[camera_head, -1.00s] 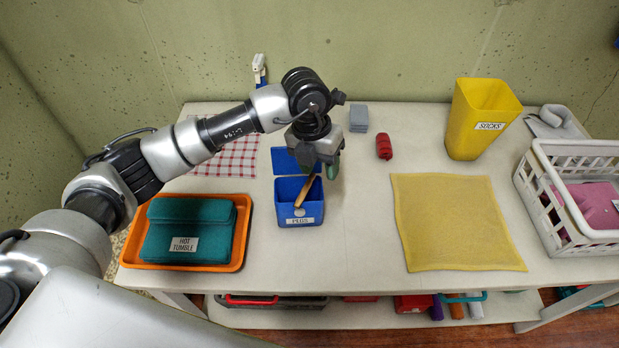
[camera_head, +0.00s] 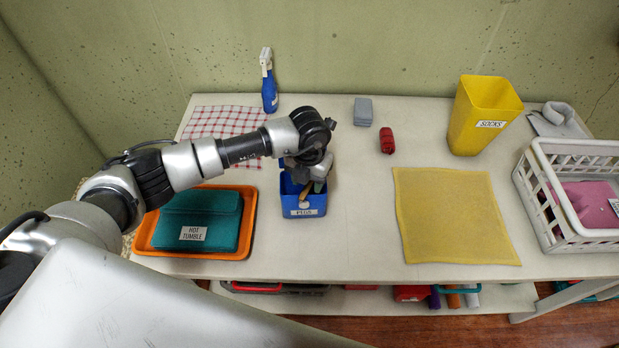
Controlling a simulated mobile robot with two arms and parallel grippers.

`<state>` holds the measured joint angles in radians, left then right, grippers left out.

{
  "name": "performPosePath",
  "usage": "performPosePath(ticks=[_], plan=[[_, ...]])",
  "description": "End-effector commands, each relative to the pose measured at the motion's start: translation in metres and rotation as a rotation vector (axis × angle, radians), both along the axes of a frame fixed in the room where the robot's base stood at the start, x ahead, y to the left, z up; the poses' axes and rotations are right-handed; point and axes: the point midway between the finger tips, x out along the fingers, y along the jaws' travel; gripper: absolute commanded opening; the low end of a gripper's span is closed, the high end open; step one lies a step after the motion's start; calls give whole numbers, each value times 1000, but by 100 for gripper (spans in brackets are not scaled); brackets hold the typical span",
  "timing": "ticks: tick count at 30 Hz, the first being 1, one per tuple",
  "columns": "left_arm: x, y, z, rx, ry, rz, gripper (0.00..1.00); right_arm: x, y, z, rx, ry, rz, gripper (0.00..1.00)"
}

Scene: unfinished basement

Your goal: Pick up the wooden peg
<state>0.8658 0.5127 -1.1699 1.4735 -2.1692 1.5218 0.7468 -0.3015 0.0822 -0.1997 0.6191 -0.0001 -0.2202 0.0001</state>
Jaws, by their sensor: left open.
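The wooden peg (camera_head: 307,190) stands tilted in the blue box labelled PEGS (camera_head: 303,211), and only a short part of it shows. My left gripper (camera_head: 309,181) is open and points down at the mouth of the box, close to the peg. The wrist above hides most of the peg and the back of the box. I cannot tell whether the fingers touch the peg. My right gripper is not in view.
An orange tray (camera_head: 146,240) with a teal folded cloth (camera_head: 205,217) lies left of the box. A yellow cloth (camera_head: 452,215), yellow bin (camera_head: 482,115) and white basket (camera_head: 600,236) are to the right.

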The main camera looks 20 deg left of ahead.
Motion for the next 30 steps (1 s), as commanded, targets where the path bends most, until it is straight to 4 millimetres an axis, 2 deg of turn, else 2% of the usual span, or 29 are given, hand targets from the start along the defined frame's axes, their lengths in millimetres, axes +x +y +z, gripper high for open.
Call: performPosePath(ticks=[8, 15, 17, 18, 30], plan=[[0, 0, -5, -1, -1, 0, 46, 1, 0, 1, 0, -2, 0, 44], [0, 0, -4, -1, -1, 0, 11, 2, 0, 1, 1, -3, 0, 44], [0, 0, -4, -1, -1, 0, 2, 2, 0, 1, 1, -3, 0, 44], [0, 0, -4, -1, -1, 0, 0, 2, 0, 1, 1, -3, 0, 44], [0, 0, -2, -1, -2, 0, 0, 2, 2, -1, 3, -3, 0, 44]])
